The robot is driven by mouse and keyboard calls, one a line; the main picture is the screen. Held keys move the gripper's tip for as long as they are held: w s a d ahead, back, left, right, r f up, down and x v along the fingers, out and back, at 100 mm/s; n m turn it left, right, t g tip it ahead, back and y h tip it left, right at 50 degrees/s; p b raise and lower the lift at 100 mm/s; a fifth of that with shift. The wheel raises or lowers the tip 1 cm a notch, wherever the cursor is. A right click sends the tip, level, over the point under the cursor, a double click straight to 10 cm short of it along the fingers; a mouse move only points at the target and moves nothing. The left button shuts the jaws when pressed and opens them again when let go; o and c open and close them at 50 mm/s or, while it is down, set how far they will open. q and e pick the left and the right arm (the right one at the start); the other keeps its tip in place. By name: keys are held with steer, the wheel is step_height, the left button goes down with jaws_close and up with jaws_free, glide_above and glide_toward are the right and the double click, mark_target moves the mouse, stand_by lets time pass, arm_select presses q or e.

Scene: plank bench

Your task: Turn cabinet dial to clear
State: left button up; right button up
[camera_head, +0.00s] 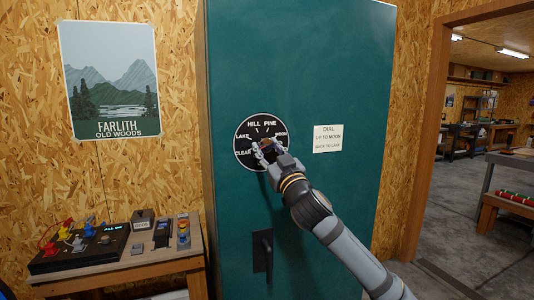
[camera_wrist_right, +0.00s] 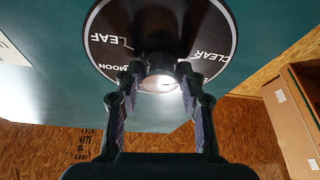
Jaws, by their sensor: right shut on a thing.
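A round black dial (camera_head: 243,134) with white words is on the front of the tall green cabinet (camera_head: 300,60). In the head view I read HILL, PINE, LAKE, MOON and CLEAR, with CLEAR at its lower left. My right gripper (camera_head: 267,152) reaches up from the lower right and is shut on the dial's knob (camera_head: 266,142). In the right wrist view the knob (camera_wrist_right: 160,60) sits between the fingers of my right gripper (camera_wrist_right: 160,88), with CLEAR, LEAF and MOON on the dial face (camera_wrist_right: 205,30). I cannot tell where the knob points. My left gripper is out of view.
A white note (camera_head: 327,139) right of the dial reads "DIAL UP TO MOON BACK TO LAKE". A black handle (camera_head: 262,252) is below the dial. A small wooden table (camera_head: 150,280) with electronic gear stands at left. A doorway opens at right.

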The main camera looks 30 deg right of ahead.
mark_target(262, 105)
steer(key=shift+n, duration=0.3)
steer(key=o, duration=1.2)
step_height(262, 105, up, 10)
steer(key=shift+r, duration=0.1)
